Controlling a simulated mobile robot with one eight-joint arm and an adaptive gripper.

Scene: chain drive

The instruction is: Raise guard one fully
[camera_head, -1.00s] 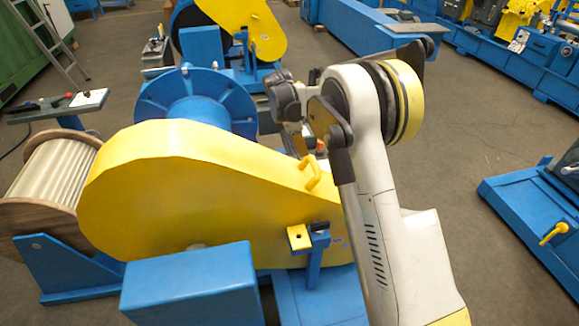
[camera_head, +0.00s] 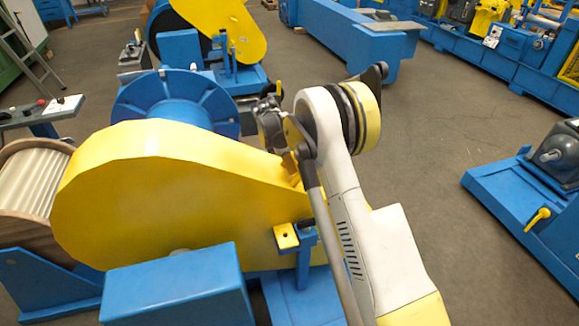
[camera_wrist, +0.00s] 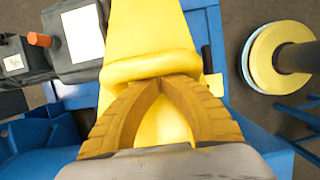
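The large yellow guard (camera_head: 150,195) fills the left and middle of the head view, its narrow end low at the right. Its lower edge meets the blue frame, partly behind a blue box. My gripper (camera_head: 289,158) is at the top edge of this narrow end, where it hides the guard's yellow handle in the head view. In the wrist view the brown fingertips (camera_wrist: 161,80) meet at the near edge of a thick yellow bar (camera_wrist: 150,66), which looks like the handle. The fingers look closed; whether the bar lies between them is hidden.
A yellow block on a blue post (camera_head: 287,236) stands beside the guard. A blue reel (camera_head: 178,103) is behind it and a wooden spool (camera_head: 30,180) at left. Another yellow guard (camera_head: 225,28) is farther back. The floor at right is open up to a blue machine (camera_head: 530,200).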

